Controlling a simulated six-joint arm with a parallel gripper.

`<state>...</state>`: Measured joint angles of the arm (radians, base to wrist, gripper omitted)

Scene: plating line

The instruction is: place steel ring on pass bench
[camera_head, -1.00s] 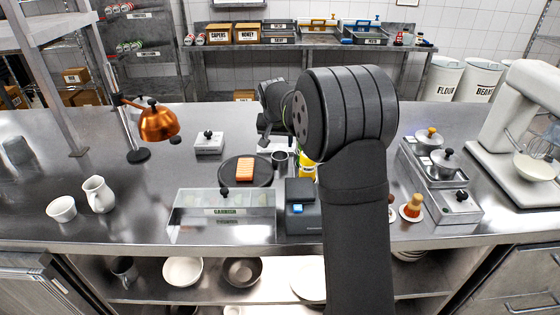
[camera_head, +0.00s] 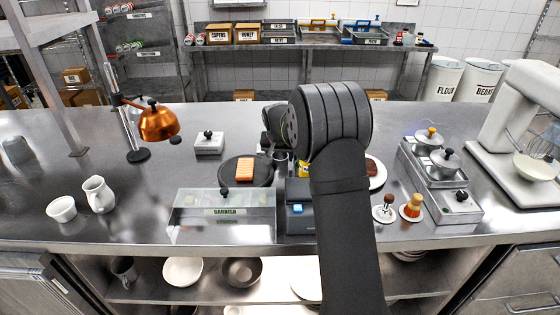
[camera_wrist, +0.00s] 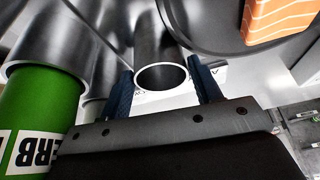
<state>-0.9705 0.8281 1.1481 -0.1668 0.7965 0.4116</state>
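A steel ring (camera_wrist: 160,45), an open tube, stands between the two fingers of my gripper (camera_wrist: 161,68) in the wrist view. The fingers are apart, one on each side of the ring, very close to its wall; I see no clear grip. In the head view the ring (camera_head: 281,156) is partly hidden, beside the dark round plate (camera_head: 233,181) on the steel counter (camera_head: 340,228). My arm hides most of the gripper there. No surface is labelled as the pass bench.
An orange block (camera_head: 245,169) lies on the plate. A green HERB container (camera_wrist: 40,115) is close to the gripper's left side in the wrist view. A garnish box (camera_head: 222,211) and a dark device (camera_head: 300,222) stand in front.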

